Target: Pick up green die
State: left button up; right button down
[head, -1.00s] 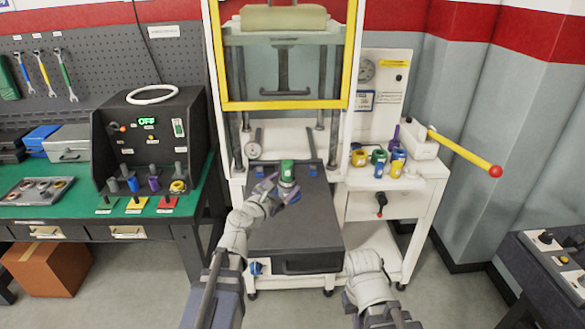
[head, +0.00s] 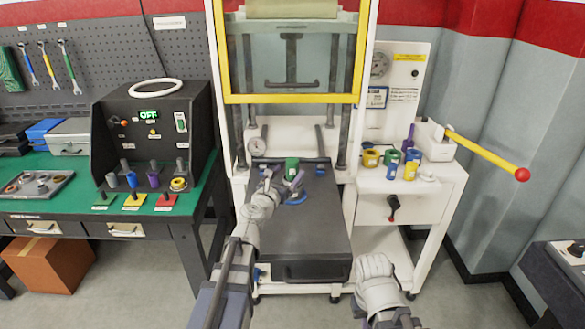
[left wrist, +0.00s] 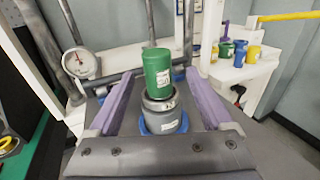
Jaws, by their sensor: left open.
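A green die (head: 291,165), a short cylinder with a white label, stands upright on top of a grey cylinder on the press table. In the left wrist view the green die (left wrist: 157,72) sits centrally above the grey cylinder (left wrist: 162,110), which has a blue ring at its base. My left gripper (head: 283,178) is open in front of the die. In the left wrist view its two purple fingers lie to the left and right of the grey cylinder, with space on both sides. The green die looks unheld.
The press frame with its yellow guard (head: 290,99) stands over the table (head: 300,235). A round dial gauge (head: 257,146) is left of the die. Several coloured dies, including another green one (head: 413,155), stand on the white side table (head: 440,180) at right.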

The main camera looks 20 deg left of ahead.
aim_at(290, 170)
pick_arm(q)
jog(key=w, duration=0.5)
jog(key=shift+d+f+b, duration=0.1)
jog(key=shift+f+b, duration=0.2)
grip_shut()
dwell(0.4)
